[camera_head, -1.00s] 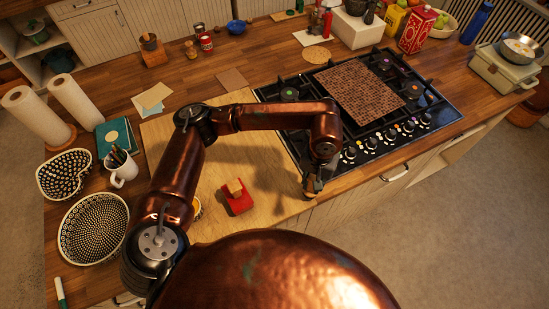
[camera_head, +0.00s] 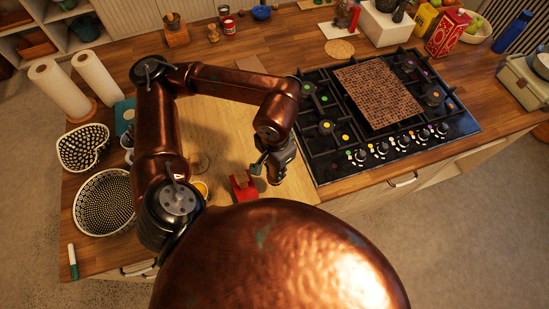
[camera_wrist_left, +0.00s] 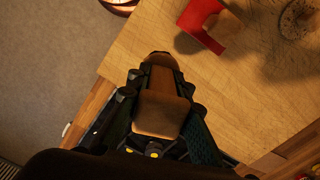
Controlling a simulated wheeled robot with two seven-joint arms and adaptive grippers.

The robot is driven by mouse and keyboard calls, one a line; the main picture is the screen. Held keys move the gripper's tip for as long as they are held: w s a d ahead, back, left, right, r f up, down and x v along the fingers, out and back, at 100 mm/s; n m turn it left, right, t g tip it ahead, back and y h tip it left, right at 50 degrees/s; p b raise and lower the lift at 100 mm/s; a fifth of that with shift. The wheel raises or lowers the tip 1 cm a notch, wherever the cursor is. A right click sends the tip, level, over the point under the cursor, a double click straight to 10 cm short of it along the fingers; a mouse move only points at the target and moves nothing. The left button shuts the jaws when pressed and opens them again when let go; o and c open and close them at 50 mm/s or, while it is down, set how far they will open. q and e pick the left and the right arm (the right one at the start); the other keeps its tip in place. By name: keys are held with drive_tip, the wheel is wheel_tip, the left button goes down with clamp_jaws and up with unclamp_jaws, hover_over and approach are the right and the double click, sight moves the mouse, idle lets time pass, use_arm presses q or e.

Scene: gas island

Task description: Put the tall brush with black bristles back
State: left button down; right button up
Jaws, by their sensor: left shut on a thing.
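My left gripper (camera_head: 262,166) is shut on a brown wooden thing, which shows between the fingers in the left wrist view (camera_wrist_left: 160,113). Its rounded end (camera_wrist_left: 160,60) sticks out past the fingertips. I see no black bristles, so I cannot tell whether this is the tall brush. A red block-shaped piece (camera_head: 244,190) lies on the light wooden board (camera_head: 225,125), with a wood-coloured part on it. My left gripper is just right of it in the head view. The red piece also shows in the left wrist view (camera_wrist_left: 200,20), apart from the fingertips. My right gripper is not in view.
The gas hob (camera_head: 335,165) is right of the board. A small orange-rimmed cup (camera_head: 201,188) and a round, unclear thing (camera_head: 200,162) are left of the red piece. Patterned bowls (camera_head: 104,202) and paper rolls (camera_head: 98,76) stand further left. The counter edge is near.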

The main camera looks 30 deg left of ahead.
use_arm(q)
drive_tip(key=w+a+f+p, duration=0.1)
drive_tip(key=w+f, duration=0.2)
drive_tip(key=w+a+f+p, duration=0.1)
drive_tip(key=w+a+f, duration=0.1)
drive_tip(key=w+f, duration=0.1)
drive_tip(key=w+a+f+p, duration=0.1)
drive_tip(key=w+a+f, duration=0.1)
drive_tip(key=f, duration=0.3)
drive_tip(key=shift+w+f+p, duration=0.15)
drive_tip(key=shift+w+p, duration=0.2)
drive_tip(key=shift+w, duration=0.3)
drive_tip(key=shift+w+f, duration=0.1)
drive_tip(key=shift+w, duration=0.1)
drive_tip(key=shift+s+f, duration=0.1)
drive_tip(key=shift+s, duration=0.05)
drive_tip(key=shift+f+b, duration=0.1)
drive_tip(key=shift+b, duration=0.25)
drive_tip(key=c, duration=1.7)
unclamp_jaws()
drive_tip(key=shift+c, duration=0.2)
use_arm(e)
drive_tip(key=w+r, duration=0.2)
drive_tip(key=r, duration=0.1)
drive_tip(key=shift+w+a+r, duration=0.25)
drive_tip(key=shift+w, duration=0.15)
